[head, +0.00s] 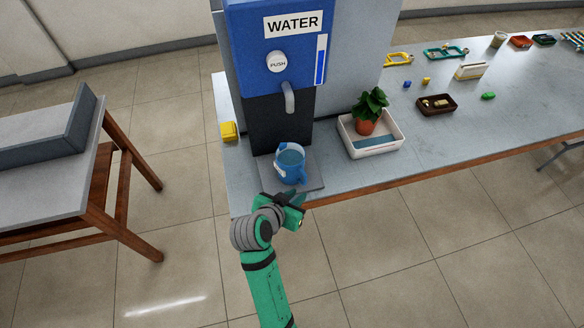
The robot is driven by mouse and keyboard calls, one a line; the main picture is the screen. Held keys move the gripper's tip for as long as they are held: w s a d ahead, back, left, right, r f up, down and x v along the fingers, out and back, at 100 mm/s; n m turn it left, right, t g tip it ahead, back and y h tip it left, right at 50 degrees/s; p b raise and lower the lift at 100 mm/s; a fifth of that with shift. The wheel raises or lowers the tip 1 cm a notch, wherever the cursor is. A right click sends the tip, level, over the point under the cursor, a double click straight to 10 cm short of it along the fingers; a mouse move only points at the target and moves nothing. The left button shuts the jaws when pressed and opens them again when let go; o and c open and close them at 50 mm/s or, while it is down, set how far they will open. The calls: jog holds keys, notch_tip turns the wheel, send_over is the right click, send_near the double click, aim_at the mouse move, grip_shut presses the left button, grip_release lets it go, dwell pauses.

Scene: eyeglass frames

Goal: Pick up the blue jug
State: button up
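The blue jug (289,167) stands upright on the grey base plate (313,178) under the spout of the blue water dispenser (275,50). Its top is open, with what looks like water inside, and its handle faces right toward the front. My gripper (298,200) is at the table's front edge, just in front of and below the jug in the picture. I cannot tell whether it touches the jug. Its fingers are small and partly hidden by the wrist, so their opening does not show clearly.
A white tray (386,149) with a potted plant (368,112) stands right of the dispenser. A brown tray (437,104) and several small items lie farther right. A separate table (40,185) stands at left, with open floor between.

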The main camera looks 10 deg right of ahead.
aim_at(306, 181)
notch_tip(306, 181, up, 5)
jog(key=w+m+g, duration=0.2)
jog(key=m, duration=0.1)
jog(key=shift+m+h, duration=0.3)
jog(key=x, duration=0.4)
jog(key=shift+s+d, duration=0.15)
jog(key=shift+d, duration=0.15)
jog(key=shift+x, duration=3.2)
jog(key=shift+r, duration=0.15)
jog(key=shift+c, duration=0.4)
grip_shut()
jog(key=shift+w, duration=0.2)
